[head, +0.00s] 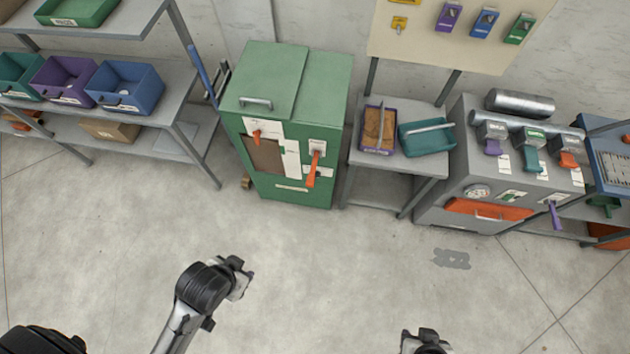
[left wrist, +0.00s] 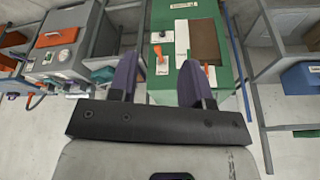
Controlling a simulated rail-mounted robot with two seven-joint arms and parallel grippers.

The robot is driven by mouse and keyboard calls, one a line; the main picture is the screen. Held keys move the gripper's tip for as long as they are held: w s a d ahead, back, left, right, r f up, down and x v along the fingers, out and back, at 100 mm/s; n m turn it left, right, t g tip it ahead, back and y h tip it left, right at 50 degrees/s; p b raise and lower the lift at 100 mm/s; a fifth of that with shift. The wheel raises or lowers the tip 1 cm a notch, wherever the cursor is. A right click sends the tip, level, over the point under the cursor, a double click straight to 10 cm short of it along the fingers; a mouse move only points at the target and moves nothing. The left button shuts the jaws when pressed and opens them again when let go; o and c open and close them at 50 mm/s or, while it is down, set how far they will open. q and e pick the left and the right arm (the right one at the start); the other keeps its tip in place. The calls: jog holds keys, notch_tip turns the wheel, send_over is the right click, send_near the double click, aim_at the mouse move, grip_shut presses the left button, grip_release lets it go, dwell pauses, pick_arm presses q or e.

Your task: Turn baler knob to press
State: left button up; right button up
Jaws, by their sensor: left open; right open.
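The green baler cabinet (head: 279,189) stands against the wall in the head view. A small orange knob (head: 257,137) is on a white plate above its brown window. A longer orange lever (head: 313,172) hangs on its right side. In the left wrist view the baler (left wrist: 226,60) appears upside down, with the knob (left wrist: 207,70) and lever (left wrist: 158,55). My left gripper (head: 243,277) is over the floor in front of the baler, apart from it. Its purple fingers are open and empty in the left wrist view (left wrist: 158,62). My right gripper (head: 425,337) is at the bottom edge, apart from everything; its fingertips are hard to make out.
Left of the baler is a grey shelf (head: 190,140) with colored bins. Right of it are a small grey table (head: 428,163) with two bins and a grey machine (head: 455,180) with several colored handles. The concrete floor (head: 330,270) in front is clear.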

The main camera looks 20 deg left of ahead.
pick_arm(q)
jog(key=shift+w+a+r, duration=0.1)
jog(key=shift+w+r, duration=0.15)
jog(key=shift+w, duration=0.5)
pick_arm(e)
jog(key=shift+w+a+r, duration=0.15)
jog(key=shift+w+r, duration=0.05)
jog(key=shift+w, duration=0.55)
pick_arm(q)
jog(key=shift+s, duration=0.1)
jog(key=shift+c, duration=0.2)
